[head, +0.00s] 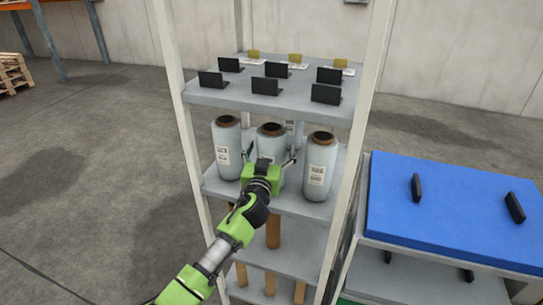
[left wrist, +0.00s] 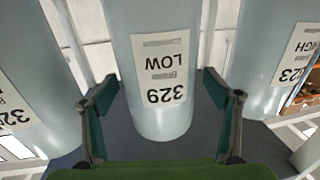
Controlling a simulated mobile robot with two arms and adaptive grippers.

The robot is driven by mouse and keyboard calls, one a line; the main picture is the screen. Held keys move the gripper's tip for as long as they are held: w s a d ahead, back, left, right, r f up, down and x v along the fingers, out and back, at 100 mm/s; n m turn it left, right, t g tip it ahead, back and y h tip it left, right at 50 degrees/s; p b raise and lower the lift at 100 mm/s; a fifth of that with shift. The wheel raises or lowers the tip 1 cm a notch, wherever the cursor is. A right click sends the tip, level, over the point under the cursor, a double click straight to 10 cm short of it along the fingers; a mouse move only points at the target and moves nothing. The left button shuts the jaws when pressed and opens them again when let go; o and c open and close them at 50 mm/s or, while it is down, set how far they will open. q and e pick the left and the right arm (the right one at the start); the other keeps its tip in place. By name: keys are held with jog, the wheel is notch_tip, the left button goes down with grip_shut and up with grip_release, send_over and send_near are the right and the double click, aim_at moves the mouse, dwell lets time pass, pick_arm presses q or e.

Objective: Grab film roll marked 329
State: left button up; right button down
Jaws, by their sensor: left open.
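The film roll marked 329 (left wrist: 160,115) is in the middle of the left wrist view, a pale cylinder with a white label reading 329 LOW upside down. In the head view it appears to be the middle front roll (head: 270,145) on the shelf (head: 292,203), upright and partly hidden by my gripper. My left gripper (head: 269,157) is open in front of it. In the left wrist view its two fingers (left wrist: 158,88) stand one on each side of the roll, with visible gaps. My right gripper is not in view.
Similar rolls stand close on the left (head: 227,148) and right (head: 320,168), and another (head: 294,133) behind. The right one's label partly reads 23. A shelf of black holders (head: 265,86) is above. A blue-topped table (head: 450,205) stands right. Floor on the left is clear.

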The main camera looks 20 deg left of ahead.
pick_arm(q)
jog(key=shift+w, duration=0.35)
jog(key=c, duration=2.2)
jog(key=shift+w+r, duration=0.1)
jog(key=shift+r, duration=0.1)
jog(key=shift+r, duration=0.1)
